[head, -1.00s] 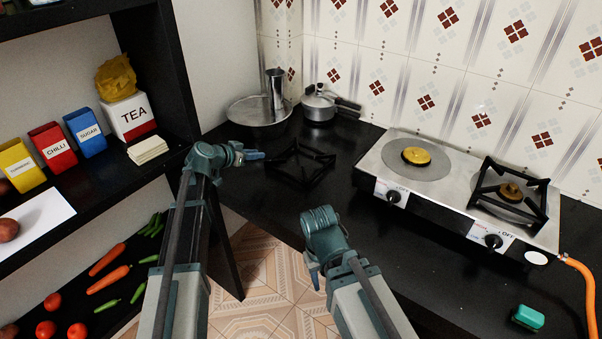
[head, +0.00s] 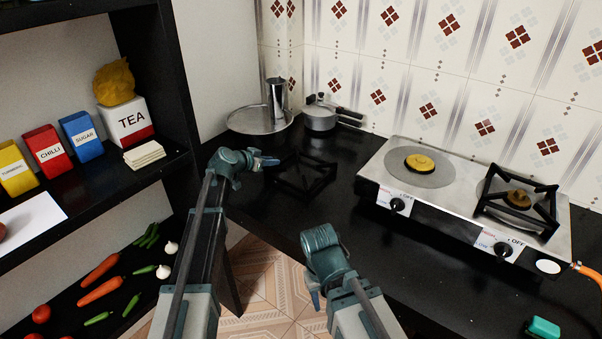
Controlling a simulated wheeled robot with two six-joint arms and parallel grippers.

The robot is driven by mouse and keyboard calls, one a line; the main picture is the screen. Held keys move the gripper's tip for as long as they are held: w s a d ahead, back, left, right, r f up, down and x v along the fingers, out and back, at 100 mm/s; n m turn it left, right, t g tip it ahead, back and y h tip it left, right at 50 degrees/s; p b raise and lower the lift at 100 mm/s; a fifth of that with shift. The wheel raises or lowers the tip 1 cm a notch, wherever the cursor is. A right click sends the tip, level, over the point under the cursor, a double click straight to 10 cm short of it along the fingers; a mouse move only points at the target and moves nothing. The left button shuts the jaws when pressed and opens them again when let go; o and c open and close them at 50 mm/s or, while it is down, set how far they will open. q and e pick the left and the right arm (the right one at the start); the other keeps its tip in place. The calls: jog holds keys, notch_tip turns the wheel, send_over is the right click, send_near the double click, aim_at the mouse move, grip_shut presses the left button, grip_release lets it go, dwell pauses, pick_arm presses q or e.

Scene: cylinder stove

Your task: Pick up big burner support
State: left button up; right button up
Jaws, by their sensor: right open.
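A black four-armed burner support (head: 303,176) lies on the dark counter, left of the stove. A second black support (head: 517,207) sits over the right burner of the stove. The left burner (head: 420,163) is bare, with its yellow cap showing. My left gripper (head: 271,162) is at the left edge of the counter support, seemingly above it; its fingers are edge-on, so I cannot tell their opening or any contact. My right gripper (head: 315,292) is open and empty, pointing down in front of the counter edge, well away from both supports.
A steel plate with a tumbler (head: 276,98) and a lidded pot (head: 320,117) stand behind the counter support. The silver stove (head: 460,185) is to the right. A shelf with a tea box (head: 128,122) is at left. Counter between support and stove is clear.

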pick_arm(q)
jog(key=b+x, duration=0.2)
jog(key=x, duration=0.3)
jog(key=shift+f, duration=0.2)
jog(key=shift+r, duration=0.1)
grip_shut()
dwell(1.1)
